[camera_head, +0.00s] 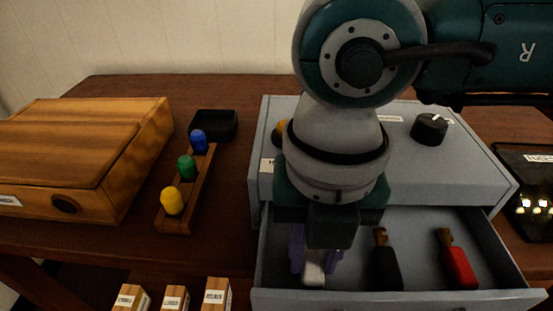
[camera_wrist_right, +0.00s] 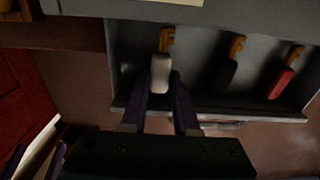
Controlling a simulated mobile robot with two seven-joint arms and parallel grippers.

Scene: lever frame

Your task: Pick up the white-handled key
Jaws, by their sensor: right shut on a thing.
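The white-handled key (camera_wrist_right: 161,73) lies in the open grey drawer (camera_head: 420,220), at the left of the row of keys. Its brass end points toward the drawer's back. In the head view only its white handle (camera_head: 314,272) shows below my gripper. My right gripper (camera_wrist_right: 170,85) reaches down into the drawer, with its two purple fingers on either side of the white handle, shut on it. In the head view the right gripper (camera_head: 314,262) hides the brass part.
A black-handled key (camera_head: 386,267) and a red-handled key (camera_head: 459,266) lie in the drawer to the right. The drawer front (camera_head: 400,300) borders the keys. A wooden box (camera_head: 90,140) and a rack with colored pegs (camera_head: 175,222) stand to the left.

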